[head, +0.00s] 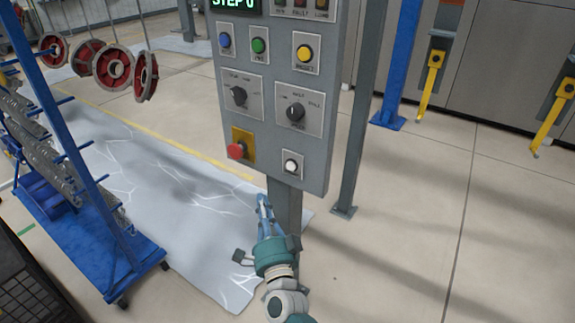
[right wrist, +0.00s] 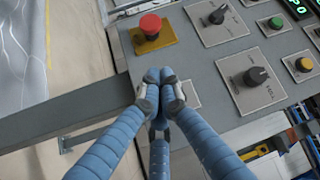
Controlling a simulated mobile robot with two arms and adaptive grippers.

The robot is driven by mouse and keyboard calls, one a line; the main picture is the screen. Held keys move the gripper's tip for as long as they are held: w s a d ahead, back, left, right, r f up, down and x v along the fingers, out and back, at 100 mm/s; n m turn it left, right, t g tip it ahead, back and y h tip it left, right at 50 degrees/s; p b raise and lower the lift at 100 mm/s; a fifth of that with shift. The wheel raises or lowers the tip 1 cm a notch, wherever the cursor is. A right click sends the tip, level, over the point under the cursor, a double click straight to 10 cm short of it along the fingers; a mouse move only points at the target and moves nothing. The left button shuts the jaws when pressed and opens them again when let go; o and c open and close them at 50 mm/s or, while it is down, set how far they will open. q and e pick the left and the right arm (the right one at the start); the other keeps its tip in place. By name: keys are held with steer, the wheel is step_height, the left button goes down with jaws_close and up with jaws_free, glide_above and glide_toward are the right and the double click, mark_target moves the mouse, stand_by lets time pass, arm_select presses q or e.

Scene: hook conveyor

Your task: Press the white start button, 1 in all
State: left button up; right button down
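The white start button (head: 291,166) sits on a small square plate at the lower right of the grey control panel (head: 235,108) in the head view. My right gripper (head: 263,200) is below and slightly left of the button, in front of the panel's post. In the right wrist view my right gripper (right wrist: 160,80) has its blue fingers drawn together at the tips, with nothing seen between them. The fingertips cover the white button there; only an edge of its plate (right wrist: 191,94) shows beside them. Whether they touch it I cannot tell. My left gripper is not in view.
A red emergency button (head: 236,151) on a yellow plate is left of the white button. Two black rotary knobs (head: 239,96) (head: 296,112) and blue (head: 225,40), green (head: 258,45) and yellow (head: 304,53) buttons are above. A blue rack (head: 95,190) stands left.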

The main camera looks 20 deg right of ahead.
mark_target(291, 166)
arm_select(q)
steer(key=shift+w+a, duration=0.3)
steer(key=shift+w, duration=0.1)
arm_select(e)
steer(key=r, duration=0.1)
steer(key=d+r+m+h, duration=0.1)
steer(key=r, duration=0.1)
steer(key=shift+w+t, duration=0.15)
steer(key=shift+t, duration=0.15)
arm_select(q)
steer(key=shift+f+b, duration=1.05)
arm_select(e)
steer(key=w+d, duration=0.5)
steer(key=d, duration=0.2)
steer(key=shift+w, duration=0.2)
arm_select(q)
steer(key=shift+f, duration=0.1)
arm_select(e)
steer(key=shift+w+d, duration=0.25)
steer(key=shift+d, duration=0.05)
